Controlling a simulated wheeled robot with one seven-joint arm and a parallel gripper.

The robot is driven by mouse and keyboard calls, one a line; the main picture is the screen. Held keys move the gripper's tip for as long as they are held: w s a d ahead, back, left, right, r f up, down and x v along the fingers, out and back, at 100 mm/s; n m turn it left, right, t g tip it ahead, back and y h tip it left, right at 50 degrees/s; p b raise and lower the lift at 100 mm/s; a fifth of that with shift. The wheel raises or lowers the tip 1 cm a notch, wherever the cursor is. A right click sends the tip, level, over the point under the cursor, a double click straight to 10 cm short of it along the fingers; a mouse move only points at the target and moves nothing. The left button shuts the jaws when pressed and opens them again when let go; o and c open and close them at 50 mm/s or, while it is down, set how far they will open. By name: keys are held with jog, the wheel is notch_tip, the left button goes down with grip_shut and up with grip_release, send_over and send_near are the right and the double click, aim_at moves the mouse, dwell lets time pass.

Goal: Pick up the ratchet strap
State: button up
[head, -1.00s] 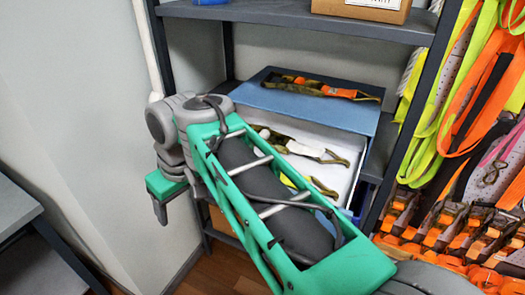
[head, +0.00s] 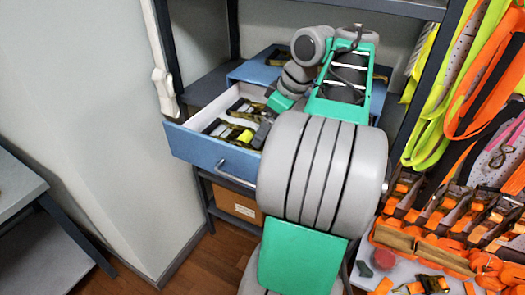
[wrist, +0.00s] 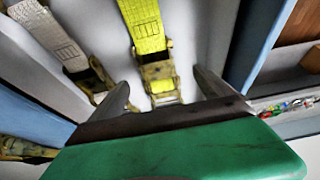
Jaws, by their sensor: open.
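A yellow ratchet strap with a metal buckle (wrist: 160,80) lies in the open blue drawer; its yellow part shows in the head view (head: 245,137). My gripper (wrist: 162,84) is open, its two fingers on either side of that buckle in the wrist view. No contact is clear. In the head view my gripper (head: 263,131) is down at the drawer, partly hidden by my arm. A white ratchet strap (wrist: 50,35) with a similar buckle lies to the left. Other straps (head: 222,129) lie in the drawer.
The drawer's blue front (head: 212,157) juts from the shelf unit, its side wall (wrist: 262,35) close by the right finger. Orange and yellow straps (head: 470,80) hang at the right. A cardboard box (head: 237,203) sits below. Wood floor (head: 210,260) is clear at the left.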

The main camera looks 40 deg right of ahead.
aim_at(244, 141)
jog(key=x, duration=0.2)
jog(key=b+x, duration=0.1)
jog(key=x, duration=0.1)
jog(key=b+x, duration=0.1)
jog(key=x, duration=0.1)
jog(key=shift+s+d+f, duration=0.1)
jog(key=shift+d+f, duration=0.1)
jog(key=shift+d, duration=0.05)
jog(key=shift+c, duration=0.5)
grip_shut()
jog(key=shift+r, duration=0.15)
